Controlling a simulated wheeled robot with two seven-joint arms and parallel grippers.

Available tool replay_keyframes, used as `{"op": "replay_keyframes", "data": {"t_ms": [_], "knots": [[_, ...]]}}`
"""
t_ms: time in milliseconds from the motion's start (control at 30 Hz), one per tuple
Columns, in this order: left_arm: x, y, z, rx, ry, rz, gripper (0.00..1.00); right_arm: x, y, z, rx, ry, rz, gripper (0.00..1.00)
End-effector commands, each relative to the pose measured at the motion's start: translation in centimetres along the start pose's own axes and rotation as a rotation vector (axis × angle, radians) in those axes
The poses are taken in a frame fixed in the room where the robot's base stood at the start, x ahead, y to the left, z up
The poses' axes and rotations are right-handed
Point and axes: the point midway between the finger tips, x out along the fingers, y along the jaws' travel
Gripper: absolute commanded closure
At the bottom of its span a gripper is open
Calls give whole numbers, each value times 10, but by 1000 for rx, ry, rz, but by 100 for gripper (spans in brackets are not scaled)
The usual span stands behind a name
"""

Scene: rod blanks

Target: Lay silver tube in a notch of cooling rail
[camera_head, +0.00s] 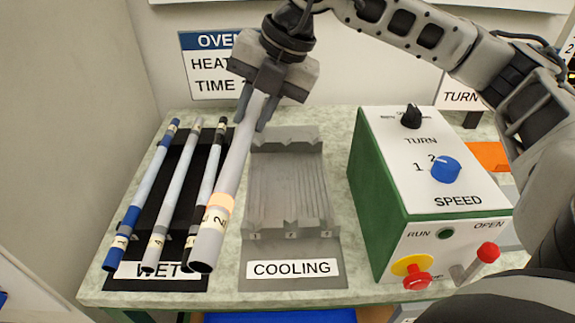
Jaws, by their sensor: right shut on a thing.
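My right gripper (262,108) comes in from the upper right and is shut on a silver tube (229,181). The tube has a peach band and a label "2" near its close end. It is held tilted, its near end in front of the right side of the WET rack. The grey cooling rail (289,190) stands just right of the tube, with notches at its front and back ends and small numbers on the front. No tube shows in its notches. My left gripper is not in view.
The black WET rack (178,190) holds a blue-ended tube (146,190), a silver-ended tube (175,190) and a black-ended tube (207,180), the last partly hidden. A green and white machine (372,190) with knobs and levers stands to the right of the cooling rail.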

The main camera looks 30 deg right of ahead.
Motion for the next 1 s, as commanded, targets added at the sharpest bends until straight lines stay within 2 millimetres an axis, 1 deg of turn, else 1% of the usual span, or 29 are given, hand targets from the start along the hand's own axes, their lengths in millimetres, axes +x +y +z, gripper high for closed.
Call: {"op": "replay_keyframes", "data": {"t_ms": [33, 100, 200, 267, 367, 667, 700, 800, 900, 1000], "knots": [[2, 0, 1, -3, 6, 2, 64, 23, -4, -5, -32, 22, 1, 100], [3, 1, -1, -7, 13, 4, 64, 41, -6, -10, -68, 37, 10, 100], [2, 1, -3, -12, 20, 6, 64, 55, -8, -13, -99, 50, 19, 100], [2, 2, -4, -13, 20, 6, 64, 59, -12, -10, -104, 52, 20, 100], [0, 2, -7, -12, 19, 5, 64, 62, -22, 5, -103, 52, 20, 100], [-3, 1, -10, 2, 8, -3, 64, 76, -69, 69, -98, 51, 19, 100], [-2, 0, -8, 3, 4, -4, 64, 85, -76, 73, -100, 55, 18, 100], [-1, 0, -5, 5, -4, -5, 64, 99, -90, 86, -102, 54, 19, 100], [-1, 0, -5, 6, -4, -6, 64, 107, -99, 94, -104, 52, 21, 100], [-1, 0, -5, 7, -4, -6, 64, 113, -104, 99, -106, 54, 21, 100]]}}
